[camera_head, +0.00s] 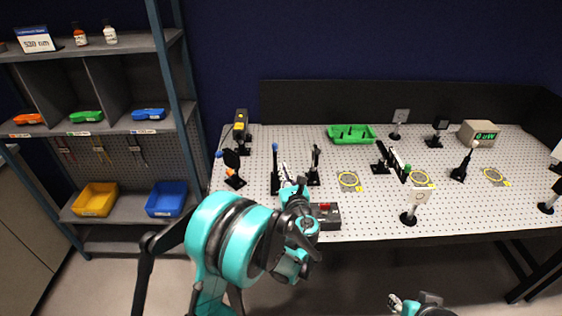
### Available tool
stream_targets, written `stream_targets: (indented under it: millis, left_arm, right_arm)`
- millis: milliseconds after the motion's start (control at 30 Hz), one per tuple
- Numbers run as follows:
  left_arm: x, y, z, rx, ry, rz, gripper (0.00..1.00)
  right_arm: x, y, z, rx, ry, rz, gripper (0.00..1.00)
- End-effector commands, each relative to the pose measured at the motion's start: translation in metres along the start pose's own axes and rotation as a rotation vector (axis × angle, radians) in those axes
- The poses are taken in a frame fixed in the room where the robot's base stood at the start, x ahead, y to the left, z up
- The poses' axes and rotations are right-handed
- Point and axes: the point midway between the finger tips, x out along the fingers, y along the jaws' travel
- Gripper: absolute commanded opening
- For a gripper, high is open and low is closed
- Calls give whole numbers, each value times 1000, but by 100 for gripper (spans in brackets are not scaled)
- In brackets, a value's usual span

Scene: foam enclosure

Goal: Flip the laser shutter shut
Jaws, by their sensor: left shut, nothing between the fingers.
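The black and yellow laser (240,126) stands at the table's back left. In front of it, a black mount on a post (232,160) with a blue-tipped lever at its left looks like the laser shutter; whether its flap is raised or lowered is too small to tell. My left gripper (285,171) is shut and empty, to the right of that mount, among the black posts and apart from the shutter. My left arm hides part of the table's front edge. My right gripper (395,301) is low at the bottom edge, in front of the table; its jaws are too small to read.
A blue-tipped post (275,168) stands close to my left gripper. A shelf (100,130) stands left.

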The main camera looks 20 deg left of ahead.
Motion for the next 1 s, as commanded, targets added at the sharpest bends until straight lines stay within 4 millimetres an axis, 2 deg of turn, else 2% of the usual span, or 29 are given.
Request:
stream_targets:
  millis: [100,300,833,933,1000]
  left_arm:
    - [-21,-1,1,0,0,-3,0]
    - [-38,0,0,0,0,-1,0]
    - [-40,0,0,-4,2,0,0]
    - [-40,8,3,-63,27,12,0]
    - [-42,20,6,-170,70,33,0]
  right_arm:
    - [-3,0,-2,0,0,0,39]
    - [-4,0,-2,0,0,0,39]
    - [-4,0,-2,0,0,0,39]
    - [-3,0,-2,0,0,0,39]
    - [-3,0,-1,0,0,0,39]
